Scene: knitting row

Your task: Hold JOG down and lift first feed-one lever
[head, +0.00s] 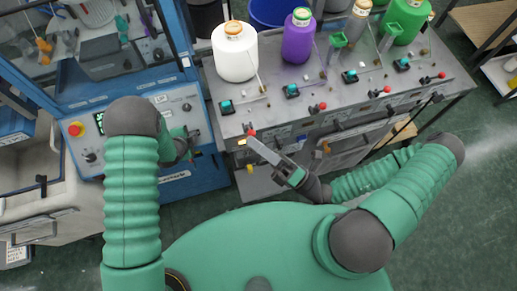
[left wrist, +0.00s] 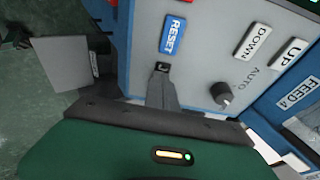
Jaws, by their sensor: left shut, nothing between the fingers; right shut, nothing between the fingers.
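The control panel (head: 160,105) is on the blue machine at left; my left gripper (head: 193,134) is shut at its right part. In the left wrist view the shut fingers (left wrist: 162,70) point at the grey panel face just below the blue RESET label (left wrist: 173,34). I cannot read a JOG label, and I cannot tell whether the fingertips press a button. The first feed lever has a red knob (head: 251,132), at the left end of the grey feed bench. My right gripper (head: 254,141) is shut and empty, its tip close beside this knob; contact is unclear.
More red-knobbed levers (head: 322,106) line the bench front. A red emergency button (head: 75,129) is left on the panel. A black knob (left wrist: 222,93) sits near the AUTO label.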

